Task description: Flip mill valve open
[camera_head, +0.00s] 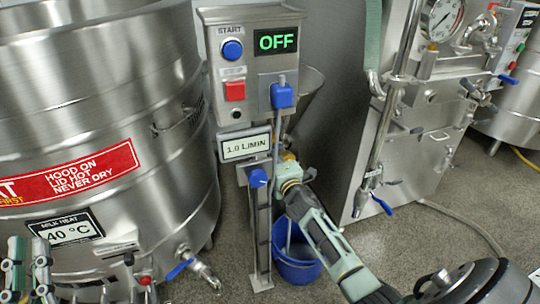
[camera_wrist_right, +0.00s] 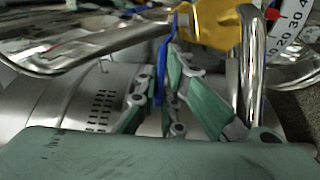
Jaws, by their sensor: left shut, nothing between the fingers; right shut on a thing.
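The mill stands in the middle of the head view, with a steel control box (camera_head: 245,65) whose display reads OFF. In the right wrist view, a yellow valve body (camera_wrist_right: 218,26) has a thin blue lever (camera_wrist_right: 161,72) hanging at its left. My right gripper (camera_wrist_right: 164,80) is shut on this blue lever, one green finger on each side. In the head view, my right gripper (camera_head: 289,182) reaches in below the mill's hopper and hides most of the valve. My left gripper (camera_head: 28,258) is at the lower left corner, shut and empty, away from the valve.
A large steel vat (camera_head: 100,100) fills the left. A blue bucket (camera_head: 297,268) stands on the floor under my right arm. A small blue knob (camera_head: 258,178) sits on the steel post. A steel cabinet with pipes and a gauge (camera_head: 441,18) stands at right.

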